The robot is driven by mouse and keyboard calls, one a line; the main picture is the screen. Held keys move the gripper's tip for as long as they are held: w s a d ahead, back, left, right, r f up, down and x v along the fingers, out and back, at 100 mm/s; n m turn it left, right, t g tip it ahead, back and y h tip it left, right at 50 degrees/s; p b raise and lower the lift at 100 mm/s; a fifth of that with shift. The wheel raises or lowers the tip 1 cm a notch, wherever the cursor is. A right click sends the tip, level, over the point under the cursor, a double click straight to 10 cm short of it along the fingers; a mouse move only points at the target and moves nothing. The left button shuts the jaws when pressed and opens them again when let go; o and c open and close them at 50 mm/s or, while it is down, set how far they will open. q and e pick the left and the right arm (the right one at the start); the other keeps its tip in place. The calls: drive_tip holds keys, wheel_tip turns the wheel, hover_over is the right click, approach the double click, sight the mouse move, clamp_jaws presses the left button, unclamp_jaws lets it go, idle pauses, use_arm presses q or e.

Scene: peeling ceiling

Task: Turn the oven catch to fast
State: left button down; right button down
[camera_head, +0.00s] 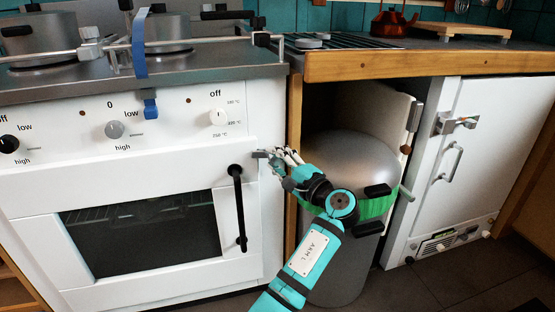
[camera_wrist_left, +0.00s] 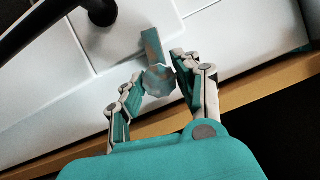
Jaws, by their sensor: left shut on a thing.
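The white oven (camera_head: 165,182) is on the left in the head view, its door shut, with a dark window. The oven catch (camera_head: 259,154) is a small grey metal piece at the door's upper right edge. In the left wrist view the catch (camera_wrist_left: 153,45) shows as a flat bar with a round, faceted knob below it. My left gripper (camera_head: 277,157) reaches the catch from the right; in the wrist view its fingers (camera_wrist_left: 157,88) are on both sides of the knob, shut on it. The fingers partly hide the catch in the head view. My right gripper is not in view.
A black vertical door handle (camera_head: 238,208) is just left and below the catch. Control knobs (camera_head: 115,130) line the panel above. A silver gas cylinder (camera_head: 352,160) with a green band stands in the open cabinet behind my left arm. A white fridge door (camera_head: 478,150) is on the right.

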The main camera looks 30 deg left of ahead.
use_arm(q)
drive_tip(key=shift+n+h, duration=0.3)
drive_tip(key=shift+n, duration=0.5)
drive_tip(key=c, duration=0.9)
unclamp_jaws()
drive_tip(key=shift+c, duration=0.2)
drive_tip(key=shift+d, duration=0.15)
drive_tip(key=v, duration=0.7)
drive_tip(key=shift+d, duration=0.15)
